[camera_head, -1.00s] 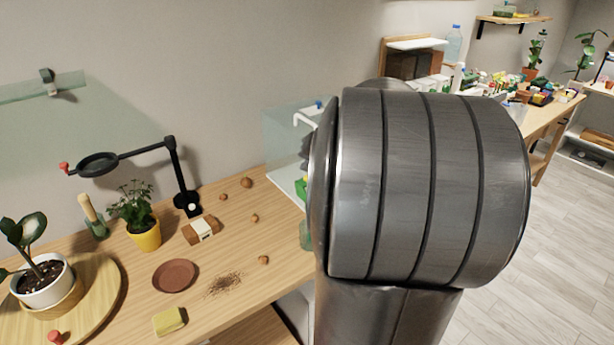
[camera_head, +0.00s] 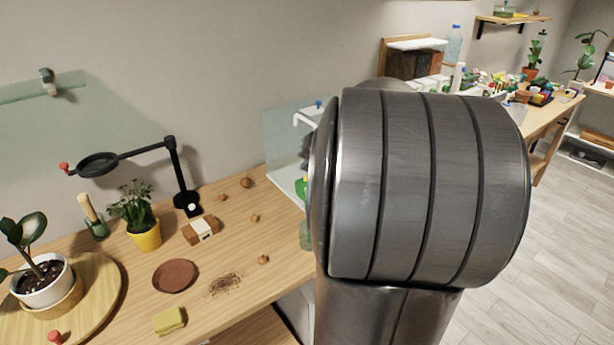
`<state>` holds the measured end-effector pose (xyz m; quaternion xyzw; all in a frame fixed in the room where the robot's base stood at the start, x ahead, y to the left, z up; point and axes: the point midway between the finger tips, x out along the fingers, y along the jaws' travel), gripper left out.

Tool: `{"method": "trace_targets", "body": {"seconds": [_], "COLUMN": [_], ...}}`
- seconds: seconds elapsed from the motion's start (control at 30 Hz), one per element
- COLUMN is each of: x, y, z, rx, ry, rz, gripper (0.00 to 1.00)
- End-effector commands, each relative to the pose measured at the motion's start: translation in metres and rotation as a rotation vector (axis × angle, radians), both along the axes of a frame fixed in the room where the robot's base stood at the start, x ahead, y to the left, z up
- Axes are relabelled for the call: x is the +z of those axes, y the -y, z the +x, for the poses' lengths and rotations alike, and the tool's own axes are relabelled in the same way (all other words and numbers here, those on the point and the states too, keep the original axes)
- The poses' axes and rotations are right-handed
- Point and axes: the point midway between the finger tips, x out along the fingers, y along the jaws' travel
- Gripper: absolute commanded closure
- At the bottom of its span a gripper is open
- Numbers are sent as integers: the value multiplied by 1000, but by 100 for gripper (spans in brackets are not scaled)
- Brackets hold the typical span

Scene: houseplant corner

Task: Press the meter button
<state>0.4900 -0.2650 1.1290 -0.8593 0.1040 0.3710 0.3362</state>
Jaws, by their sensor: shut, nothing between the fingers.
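A small brown and white block-like object (camera_head: 201,230) sits on the wooden bench, right of the yellow pot. It has a pale face with a small dark mark. It may be the meter, but it is too small to tell, and I cannot make out a button on it. My gripper is not in view. My own large grey arm link fills the middle and right of the head view and hides what lies behind it.
A black magnifier lamp (camera_head: 174,175) stands behind the block, near a yellow-potted plant (camera_head: 145,234). A brown saucer (camera_head: 175,276), scattered soil (camera_head: 224,285), a yellow sponge (camera_head: 169,321) and several small brown lumps lie on the bench (camera_head: 232,250). A white-potted plant (camera_head: 41,284) stands left.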

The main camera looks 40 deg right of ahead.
Motion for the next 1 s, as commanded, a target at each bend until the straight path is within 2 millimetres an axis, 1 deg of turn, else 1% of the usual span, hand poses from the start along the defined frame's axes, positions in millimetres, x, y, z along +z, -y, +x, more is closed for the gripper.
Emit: {"method": "trace_targets", "body": {"seconds": [0.57, 0.83, 1.0], "x": [0, -8, -9], "y": [0, 0, 0], "z": [0, 0, 0], "rx": [0, 1, 0], "ry": [0, -2, 0], "rz": [0, 1, 0], "gripper": [100, 100, 100]}}
